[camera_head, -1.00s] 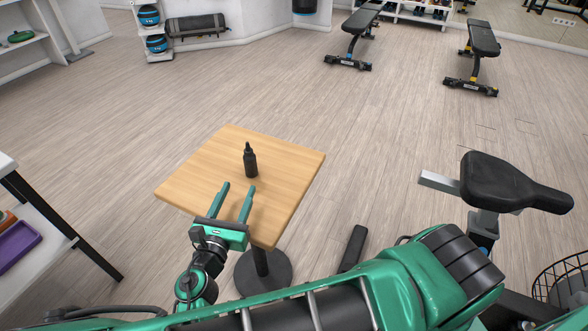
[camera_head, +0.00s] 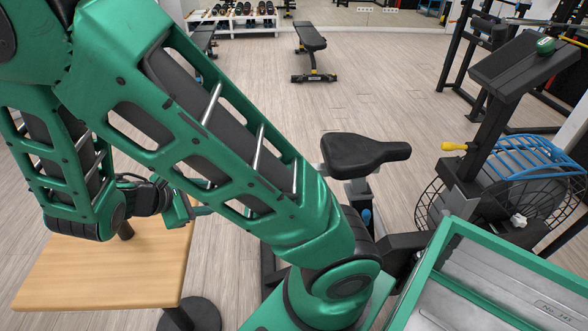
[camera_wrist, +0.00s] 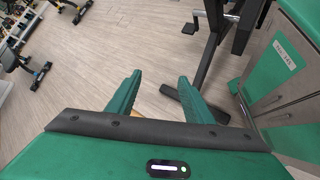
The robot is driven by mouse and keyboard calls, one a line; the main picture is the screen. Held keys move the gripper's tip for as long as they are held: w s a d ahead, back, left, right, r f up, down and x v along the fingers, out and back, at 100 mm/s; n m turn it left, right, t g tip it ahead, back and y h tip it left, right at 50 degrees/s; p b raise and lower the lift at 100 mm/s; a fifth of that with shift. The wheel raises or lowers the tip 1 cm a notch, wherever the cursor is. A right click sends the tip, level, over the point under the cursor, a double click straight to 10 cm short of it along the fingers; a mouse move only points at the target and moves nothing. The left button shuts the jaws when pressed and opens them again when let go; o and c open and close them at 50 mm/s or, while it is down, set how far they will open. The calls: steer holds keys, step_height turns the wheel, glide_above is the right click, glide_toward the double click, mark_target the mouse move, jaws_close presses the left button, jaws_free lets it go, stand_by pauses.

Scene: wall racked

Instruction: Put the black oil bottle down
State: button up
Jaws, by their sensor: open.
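The black oil bottle (camera_head: 126,231) shows as a small dark piece on the wooden table (camera_head: 95,283) at the lower left of the head view. My arm hides its upper part. My gripper (camera_head: 203,211) is beside it to the right, apart from it, partly covered by my arm and pointing right. In the wrist view my gripper (camera_wrist: 160,77) has its two green fingers spread, with only floor between the tips. No bottle shows in the wrist view.
An exercise bike with a black seat (camera_head: 364,154) stands right of the table. A workout bench (camera_head: 312,50) is at the back, and a black rack (camera_head: 468,62) at the back right. Open floor lies between the bench and the table.

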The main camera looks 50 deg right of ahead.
steer(key=s+d+r+m+y, duration=0.5)
steer(key=s+r+m, duration=0.1)
steer(key=s+m, duration=0.3)
steer(key=s+d+r+m+y, duration=0.5)
steer(key=s+m, duration=0.4)
steer(key=s, duration=0.2)
step_height(320, 180, up, 2)
steer(key=shift+s+d+g, duration=0.4)
steer(key=shift+d, duration=0.35)
